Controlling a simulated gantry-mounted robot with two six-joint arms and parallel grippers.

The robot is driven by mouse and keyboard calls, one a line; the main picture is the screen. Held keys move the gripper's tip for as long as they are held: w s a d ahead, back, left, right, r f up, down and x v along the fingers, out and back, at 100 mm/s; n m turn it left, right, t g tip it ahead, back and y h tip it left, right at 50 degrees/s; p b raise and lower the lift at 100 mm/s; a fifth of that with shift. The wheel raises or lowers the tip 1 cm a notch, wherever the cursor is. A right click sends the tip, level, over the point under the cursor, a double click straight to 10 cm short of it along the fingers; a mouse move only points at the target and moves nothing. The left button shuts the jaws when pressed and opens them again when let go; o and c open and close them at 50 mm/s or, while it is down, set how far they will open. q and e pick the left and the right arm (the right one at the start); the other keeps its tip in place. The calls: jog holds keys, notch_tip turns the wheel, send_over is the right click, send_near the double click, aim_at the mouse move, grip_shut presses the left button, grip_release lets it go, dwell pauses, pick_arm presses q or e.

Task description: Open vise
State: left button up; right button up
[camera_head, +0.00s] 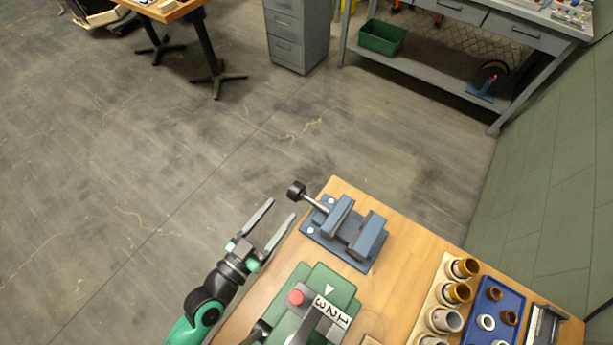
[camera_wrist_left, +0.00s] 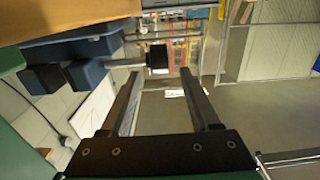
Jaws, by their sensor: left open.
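A blue-grey vise (camera_head: 369,237) is at the far left corner of the wooden table, with a gap between its two jaws. Its screw sticks out past the table edge and ends in a black knob (camera_head: 296,189). My left gripper (camera_head: 282,210) is open and empty, just off the table edge, with its fingers pointing toward the knob and not touching it. In the left wrist view, the knob (camera_wrist_left: 158,58) appears beyond and between the open fingertips (camera_wrist_left: 161,75), and the vise (camera_wrist_left: 88,74) is at upper left. My right gripper is not in view.
A green machine with a red button (camera_head: 295,297) and a "1 2 3" label stands near the vise on the wooden table (camera_head: 399,285). Brown and grey cylinders and a blue tray (camera_head: 515,301) are to the right. Open floor lies beyond the table's left edge.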

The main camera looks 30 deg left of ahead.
aim_at(304, 186)
pick_arm(q)
jog(key=w+p, duration=0.1)
jog(key=w, duration=0.9)
jog(key=shift+w+d+p, duration=0.3)
jog(key=shift+w+d, duration=0.1)
jog(key=shift+d, duration=0.05)
jog(key=shift+r, duration=0.1)
jog(key=shift+d, duration=0.1)
grip_shut()
jog(key=g+p, duration=0.2)
jog(key=p, duration=0.4)
jog(key=f+g+p, duration=0.1)
jog(key=g+p, duration=0.1)
jog(key=p, duration=0.4)
jog(key=f+g+p, duration=0.1)
jog(key=g+p, duration=0.2)
jog(key=p, duration=0.4)
jog(key=shift+s+y, duration=0.2)
jog(key=shift+y, duration=0.2)
